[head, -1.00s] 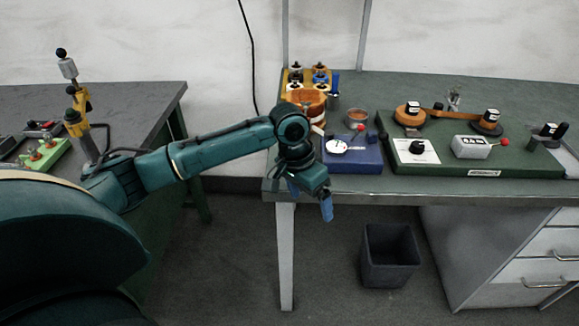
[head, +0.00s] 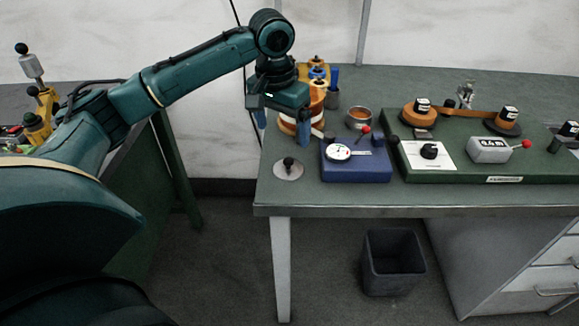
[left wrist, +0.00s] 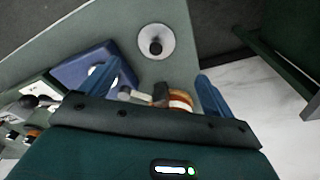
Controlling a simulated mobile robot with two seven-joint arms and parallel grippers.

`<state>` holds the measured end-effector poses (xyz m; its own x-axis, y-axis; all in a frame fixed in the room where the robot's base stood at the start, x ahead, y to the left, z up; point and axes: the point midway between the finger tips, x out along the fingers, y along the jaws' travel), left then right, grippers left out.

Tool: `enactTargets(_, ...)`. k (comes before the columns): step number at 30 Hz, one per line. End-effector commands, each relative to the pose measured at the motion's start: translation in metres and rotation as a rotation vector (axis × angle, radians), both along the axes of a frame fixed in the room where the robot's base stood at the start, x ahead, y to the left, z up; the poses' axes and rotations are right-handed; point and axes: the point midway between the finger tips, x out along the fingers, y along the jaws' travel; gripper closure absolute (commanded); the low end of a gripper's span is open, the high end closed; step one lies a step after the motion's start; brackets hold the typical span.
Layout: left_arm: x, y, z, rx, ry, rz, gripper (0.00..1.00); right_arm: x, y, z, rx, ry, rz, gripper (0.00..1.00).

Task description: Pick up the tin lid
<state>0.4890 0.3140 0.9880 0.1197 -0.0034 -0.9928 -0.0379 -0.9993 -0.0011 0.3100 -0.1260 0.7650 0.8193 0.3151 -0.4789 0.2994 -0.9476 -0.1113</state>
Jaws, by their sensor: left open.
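The tin lid (head: 289,169), a flat grey disc with a black knob, lies on the green bench top near its front left corner. It also shows in the left wrist view (left wrist: 162,32), beyond the fingertips and between their lines. An open copper-coloured tin (head: 359,112) stands further back on the bench. My left gripper (head: 282,128) is open and empty, with blue fingers pointing down. It is above and behind the lid in the head view, apart from it. My left gripper's fingers also show in the left wrist view (left wrist: 158,72). My right gripper is out of view.
A blue gauge block (head: 355,172) stands right of the lid. Stacked orange and white spools (head: 316,103) are partly hidden behind my gripper. A green winding fixture (head: 460,165) fills the right. A dark bin (head: 392,264) stands on the floor. Bare bench surrounds the lid's front.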

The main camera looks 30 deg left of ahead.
Motion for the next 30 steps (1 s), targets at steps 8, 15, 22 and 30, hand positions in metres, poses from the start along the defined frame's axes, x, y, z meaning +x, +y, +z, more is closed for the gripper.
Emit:
enactTargets(8, 0.005, 0.000, -0.040, 0.000, 0.000, 0.000, 0.12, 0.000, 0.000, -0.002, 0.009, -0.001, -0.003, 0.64)
enactTargets(15, 0.005, -0.006, -0.064, 0.000, 0.002, -0.002, 0.12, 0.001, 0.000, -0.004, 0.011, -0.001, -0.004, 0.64)
enactTargets(22, 0.008, -0.008, -0.092, 0.000, -0.001, -0.001, 0.12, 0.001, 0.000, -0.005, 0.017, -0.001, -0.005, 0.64)
enactTargets(30, 0.008, -0.008, -0.094, 0.000, -0.001, -0.001, 0.12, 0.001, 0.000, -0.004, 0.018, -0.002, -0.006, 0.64)
